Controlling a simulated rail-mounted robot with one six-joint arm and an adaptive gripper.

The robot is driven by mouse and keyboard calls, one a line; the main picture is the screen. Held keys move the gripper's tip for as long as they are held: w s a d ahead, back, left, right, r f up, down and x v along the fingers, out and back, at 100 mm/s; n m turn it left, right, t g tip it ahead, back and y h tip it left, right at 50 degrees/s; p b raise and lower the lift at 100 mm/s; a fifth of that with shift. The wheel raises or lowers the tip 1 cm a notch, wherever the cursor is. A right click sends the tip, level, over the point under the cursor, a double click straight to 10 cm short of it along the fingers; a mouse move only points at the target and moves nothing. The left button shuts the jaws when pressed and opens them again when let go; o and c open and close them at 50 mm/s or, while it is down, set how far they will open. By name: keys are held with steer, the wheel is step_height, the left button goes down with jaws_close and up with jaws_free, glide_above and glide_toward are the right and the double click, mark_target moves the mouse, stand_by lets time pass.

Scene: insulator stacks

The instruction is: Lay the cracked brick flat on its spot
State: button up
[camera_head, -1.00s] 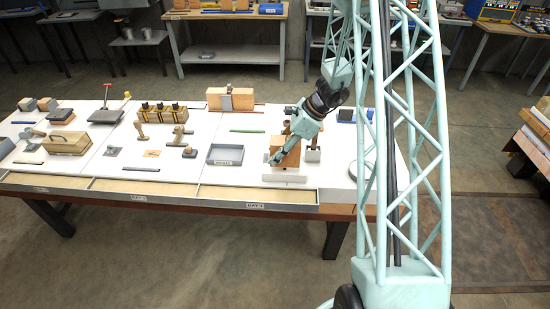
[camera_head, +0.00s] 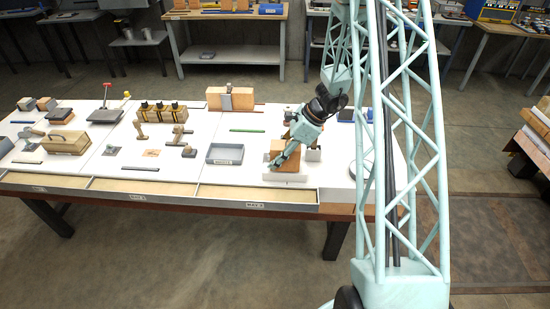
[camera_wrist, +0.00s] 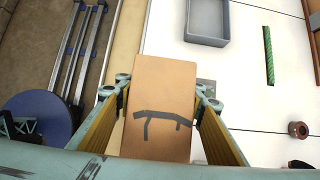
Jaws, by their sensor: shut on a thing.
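The cracked brick is a tan-orange block with a dark grey branching crack mark on its face, seen large in the wrist view (camera_wrist: 165,90). My gripper (camera_wrist: 162,88) is shut on it, with one finger along each side. In the head view the brick (camera_head: 291,166) is in my gripper (camera_head: 283,158) low over the right part of the white table, and partly covered by the fingers. A pale flat plate (camera_head: 286,177) shows under and in front of it. I cannot tell whether the brick touches it.
A grey tray (camera_head: 225,154) stands to the left of the brick, and a green rod (camera_head: 247,130) lies behind it. A larger block in a clamp (camera_head: 230,99) stands at the back. A white round thing (camera_head: 362,167) is to the right. Bare tabletop lies between these things.

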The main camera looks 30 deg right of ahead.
steer(key=shift+f, duration=0.3)
steer(key=o, duration=1.1)
steer(key=shift+r, duration=0.2)
steer(key=shift+r+p, duration=0.45)
steer(key=p+v, duration=0.1)
steer(key=v, duration=1.1)
steer(key=shift+p, duration=0.35)
